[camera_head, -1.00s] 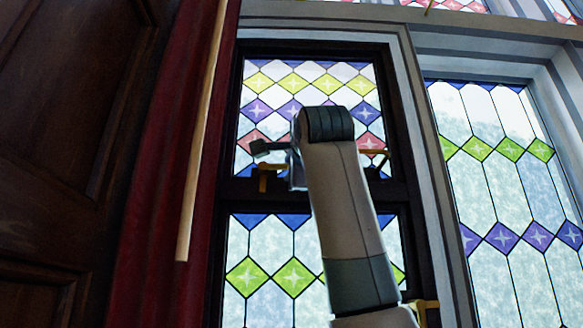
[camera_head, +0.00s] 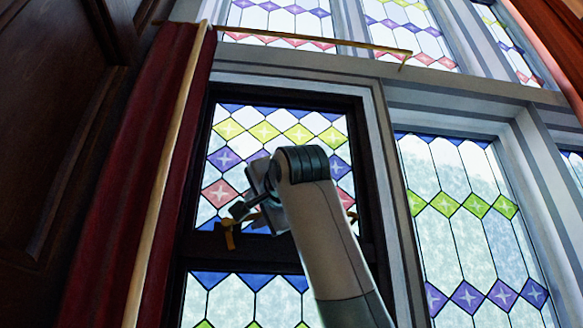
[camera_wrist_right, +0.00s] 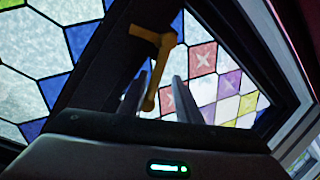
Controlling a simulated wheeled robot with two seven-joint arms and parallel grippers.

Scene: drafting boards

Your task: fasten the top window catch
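A brass window catch (camera_head: 230,236) sits on the dark middle rail of the stained-glass window. In the right wrist view the catch (camera_wrist_right: 160,58) shows as a bar with a short crosspiece, against the dark frame. My right gripper (camera_head: 240,208) is close by the catch in the head view, partly hidden by my own wrist. In the right wrist view its two fingers (camera_wrist_right: 162,82) are apart, and the catch's lower end shows between them. I cannot tell whether they touch it. Another brass piece (camera_head: 351,216) shows right of my arm. My left gripper is out of view.
A red curtain (camera_head: 120,190) and a pale pole (camera_head: 165,170) stand left of the window, beside dark wood panelling (camera_head: 50,120). A brass rod (camera_head: 310,40) runs above. A pale stone frame (camera_head: 385,200) and another window (camera_head: 455,215) are at the right.

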